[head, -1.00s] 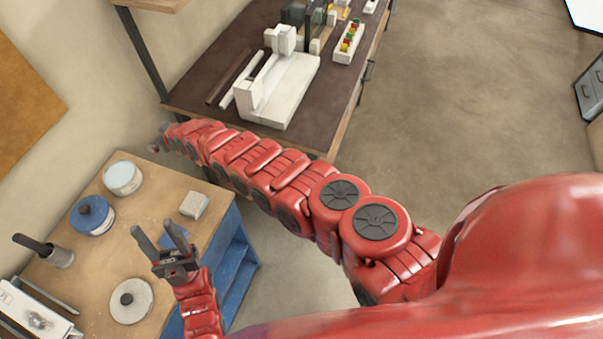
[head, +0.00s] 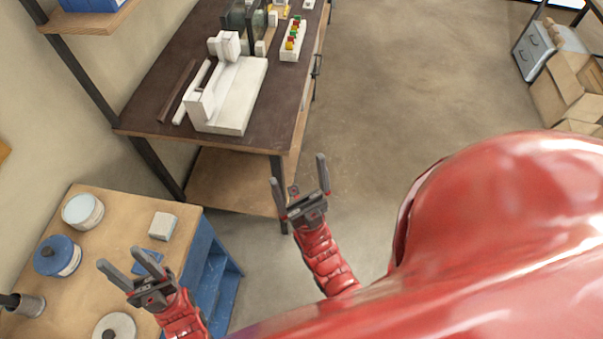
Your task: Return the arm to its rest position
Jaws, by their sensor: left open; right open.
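My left gripper (head: 131,269) is open and empty, above the wooden top of the small blue bench at the lower left. My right gripper (head: 300,180) is open and empty, in front of the near end of the dark-topped workbench (head: 150,105). Its fingers point up in the picture and its red arm is folded in close to my body. On the workbench, a white clamp fixture (head: 235,95) stands apart from both grippers. A brown bar (head: 178,90) and a white bar (head: 192,92) lie beside it on the left.
The small bench (head: 110,220) holds tins (head: 82,210), a pale block (head: 162,225) and a round disc (head: 115,327). A white button box (head: 293,40) sits further back on the workbench. Cardboard boxes (head: 570,85) stand at the right. The floor (head: 400,80) between is clear.

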